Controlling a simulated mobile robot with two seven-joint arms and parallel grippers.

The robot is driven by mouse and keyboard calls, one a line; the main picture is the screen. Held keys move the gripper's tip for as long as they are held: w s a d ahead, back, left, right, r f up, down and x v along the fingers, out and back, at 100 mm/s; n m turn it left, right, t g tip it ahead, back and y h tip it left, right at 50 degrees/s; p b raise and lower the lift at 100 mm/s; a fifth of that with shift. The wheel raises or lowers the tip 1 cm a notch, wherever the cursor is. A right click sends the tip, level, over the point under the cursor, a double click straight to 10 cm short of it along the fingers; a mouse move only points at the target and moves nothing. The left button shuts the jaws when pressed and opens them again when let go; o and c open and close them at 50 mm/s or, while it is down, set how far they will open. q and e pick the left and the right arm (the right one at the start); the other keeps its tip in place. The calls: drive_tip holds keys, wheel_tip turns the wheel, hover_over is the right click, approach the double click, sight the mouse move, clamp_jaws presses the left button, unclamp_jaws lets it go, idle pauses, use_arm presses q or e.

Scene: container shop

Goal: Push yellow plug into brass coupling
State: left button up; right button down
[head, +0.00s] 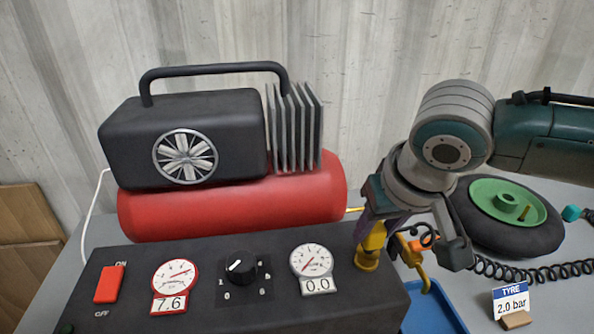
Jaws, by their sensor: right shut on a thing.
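The yellow plug (374,238) is upright at the right end of the black control panel. The brass coupling (366,261) is directly below it at the panel's edge. The plug's lower end meets the coupling's top in the picture; I cannot tell how deep it sits. My right gripper (377,222) is shut on the yellow plug from above, and its fingers hide the plug's upper part. My left gripper is not in view.
A red-tanked compressor (230,205) stands behind the panel (120,270). Its gauges read 7.6 and 0.0. A black coiled hose (545,272), a wheel with green hub (507,205), a blue tray (432,312) and a "2.0 bar" tyre sign (512,300) lie right.

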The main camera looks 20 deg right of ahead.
drive_tip(key=shift+p, duration=0.4)
drive_tip(key=shift+f, duration=0.1)
idle(0.5)
drive_tip(key=shift+f+b, duration=0.4)
drive_tip(key=shift+f, duration=0.1)
drive_tip(key=shift+c, duration=2.2)
unclamp_jaws()
drive_tip(key=d+p+v, duration=0.1)
drive_tip(key=v, duration=0.9)
drive_tip(key=shift+a+p, duration=0.3)
drive_tip(key=shift+a, duration=0.1)
